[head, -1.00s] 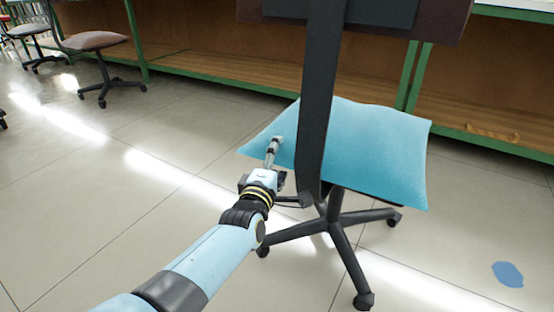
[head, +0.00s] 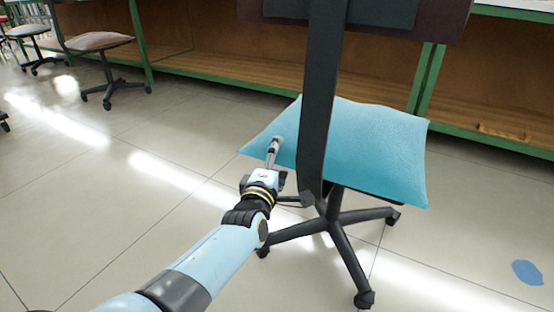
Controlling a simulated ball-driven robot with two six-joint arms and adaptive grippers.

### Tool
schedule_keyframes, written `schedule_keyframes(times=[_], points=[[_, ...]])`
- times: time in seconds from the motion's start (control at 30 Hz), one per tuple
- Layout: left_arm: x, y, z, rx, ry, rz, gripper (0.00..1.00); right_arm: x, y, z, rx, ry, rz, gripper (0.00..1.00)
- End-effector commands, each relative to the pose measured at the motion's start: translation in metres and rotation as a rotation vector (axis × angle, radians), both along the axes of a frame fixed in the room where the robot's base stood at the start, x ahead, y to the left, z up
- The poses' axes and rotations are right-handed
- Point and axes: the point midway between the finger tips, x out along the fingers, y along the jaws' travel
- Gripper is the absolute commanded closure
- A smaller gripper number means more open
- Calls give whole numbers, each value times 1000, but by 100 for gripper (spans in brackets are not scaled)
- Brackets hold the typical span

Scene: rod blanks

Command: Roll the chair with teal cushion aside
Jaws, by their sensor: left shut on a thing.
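The chair with teal cushion (head: 365,150) stands in the middle of the head view on a dark star base with castors. Its dark back upright rises in front of the cushion, and the top of its backrest is cut off by the frame. My left gripper (head: 274,150) reaches in from the lower left and is shut on the chair at the left side of the seat, against the cushion edge. The exact grip point is too small to make out. My right gripper is not in view.
A long wooden bench with green frame (head: 425,80) runs behind the chair. Another chair with a brownish-pink cushion (head: 98,41) stands at the upper left, with more chairs beyond. A blue patch (head: 527,272) lies on the floor at right. The tiled floor at left is open.

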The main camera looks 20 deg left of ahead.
Motion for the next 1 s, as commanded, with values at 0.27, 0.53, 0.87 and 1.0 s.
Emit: schedule_keyframes(times=[0.27, 0.53, 0.87, 1.0], points=[[0, 0, -1, -4, 2, 1, 15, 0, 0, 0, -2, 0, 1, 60], [0, 0, 0, -2, 1, 0, 0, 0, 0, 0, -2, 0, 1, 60], [-28, -1, -2, 0, 3, 1, 0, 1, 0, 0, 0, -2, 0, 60], [-52, -2, -1, -1, 3, 1, 0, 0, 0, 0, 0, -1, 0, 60]])
